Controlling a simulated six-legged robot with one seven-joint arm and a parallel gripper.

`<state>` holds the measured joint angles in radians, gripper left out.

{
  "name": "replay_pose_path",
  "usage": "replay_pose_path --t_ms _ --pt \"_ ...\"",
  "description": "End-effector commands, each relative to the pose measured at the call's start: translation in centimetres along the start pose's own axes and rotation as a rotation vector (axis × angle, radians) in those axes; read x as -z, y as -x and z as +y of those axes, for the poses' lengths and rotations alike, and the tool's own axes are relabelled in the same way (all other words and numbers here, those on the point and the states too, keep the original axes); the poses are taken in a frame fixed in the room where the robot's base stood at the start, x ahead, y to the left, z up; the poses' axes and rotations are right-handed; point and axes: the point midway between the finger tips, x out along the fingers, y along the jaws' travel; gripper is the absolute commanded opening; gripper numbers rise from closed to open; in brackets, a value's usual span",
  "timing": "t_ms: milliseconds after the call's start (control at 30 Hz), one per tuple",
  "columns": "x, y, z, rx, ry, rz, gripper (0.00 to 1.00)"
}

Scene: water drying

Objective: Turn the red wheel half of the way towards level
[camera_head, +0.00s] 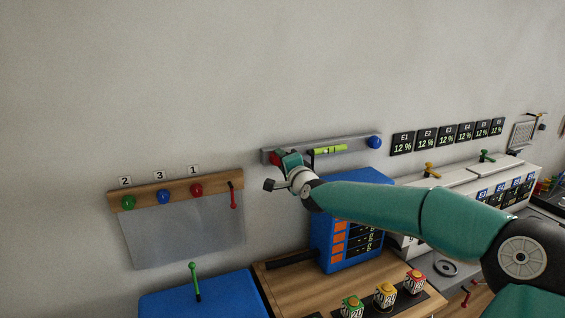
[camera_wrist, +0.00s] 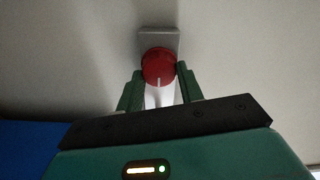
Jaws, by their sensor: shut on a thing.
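The red wheel (camera_wrist: 158,66) sits at the end of a grey bar (camera_wrist: 158,38) on the wall in the wrist view. A white line marks its face. My gripper (camera_wrist: 161,84) has one green finger on each side of it and is shut on it. In the head view, a small part of the red wheel (camera_head: 275,159) shows at the left end of the grey bar (camera_head: 358,142), mostly hidden by my gripper (camera_head: 283,163). A yellow-green level (camera_head: 330,149) sits on the bar and looks tilted in the picture. A blue wheel (camera_head: 375,142) is at the bar's right end.
A wooden rail (camera_head: 178,193) with coloured knobs hangs on the wall at left. Several coloured jars (camera_head: 385,292) stand on the wooden table (camera_head: 290,285). Black displays (camera_head: 403,142) line the wall at right.

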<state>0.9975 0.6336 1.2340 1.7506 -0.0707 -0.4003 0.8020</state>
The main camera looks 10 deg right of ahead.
Motion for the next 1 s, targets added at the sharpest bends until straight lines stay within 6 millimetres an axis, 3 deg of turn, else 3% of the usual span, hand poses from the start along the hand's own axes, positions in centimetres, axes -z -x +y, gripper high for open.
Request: replay_pose_path --t_ms 300,833,867,933,1000 --pt "0.1 0.03 0.15 -0.001 -0.131 0.001 0.14" --pt "0.06 0.03 0.13 -0.001 -0.154 0.001 0.14" --pt "0.07 0.03 0.13 -0.001 -0.154 0.001 0.43" --pt "0.06 0.03 0.13 -0.001 -0.154 0.001 0.56" --pt "0.05 0.02 0.12 -0.001 -0.154 0.001 0.59"
